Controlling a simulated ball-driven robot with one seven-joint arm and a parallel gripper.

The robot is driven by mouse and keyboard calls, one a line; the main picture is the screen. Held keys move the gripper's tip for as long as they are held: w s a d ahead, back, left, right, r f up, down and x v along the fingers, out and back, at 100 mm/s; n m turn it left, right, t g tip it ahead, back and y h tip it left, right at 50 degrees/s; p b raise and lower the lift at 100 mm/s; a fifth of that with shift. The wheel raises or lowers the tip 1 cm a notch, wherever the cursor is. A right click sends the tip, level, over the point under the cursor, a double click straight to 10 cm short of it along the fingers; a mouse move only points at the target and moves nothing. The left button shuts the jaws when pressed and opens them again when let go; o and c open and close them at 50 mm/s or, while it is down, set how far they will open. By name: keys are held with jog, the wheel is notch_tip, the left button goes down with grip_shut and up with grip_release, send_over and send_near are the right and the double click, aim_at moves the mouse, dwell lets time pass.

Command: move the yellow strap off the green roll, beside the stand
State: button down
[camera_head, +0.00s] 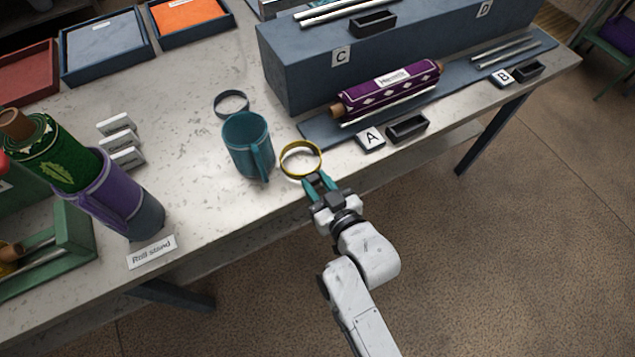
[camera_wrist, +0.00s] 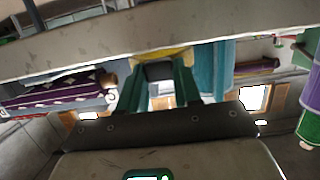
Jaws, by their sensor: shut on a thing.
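The yellow strap (camera_head: 301,158) is a closed ring, held at its near side by my gripper (camera_head: 318,180). It is near the table's front edge, right of the teal mug; I cannot tell whether it touches the table. In the wrist view the yellow strap (camera_wrist: 165,53) shows at the tips of my teal fingers (camera_wrist: 160,68). The green roll (camera_head: 62,160) leans at the far left with no yellow strap on it. Its lower part is hidden by a purple and grey holder (camera_head: 118,200), behind the "Roll stand" label (camera_head: 152,251).
A teal mug (camera_head: 247,142) stands close left of the strap, with a dark blue ring (camera_head: 231,103) behind it. A purple roll (camera_head: 390,88) lies on a blue mat (camera_head: 318,130) to the right. White boxes (camera_head: 122,140) stand near the green roll. Bare table lies between mug and label.

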jog(key=shift+f, duration=0.2)
jog(key=c, duration=0.8)
grip_release()
jog(key=shift+r, duration=0.1)
jog(key=shift+r, duration=0.15)
jog(key=shift+s+d, duration=0.2)
jog(key=shift+s, duration=0.1)
jog(key=b+v, duration=0.1)
jog(key=v, duration=1)
jog(key=shift+s, duration=0.1)
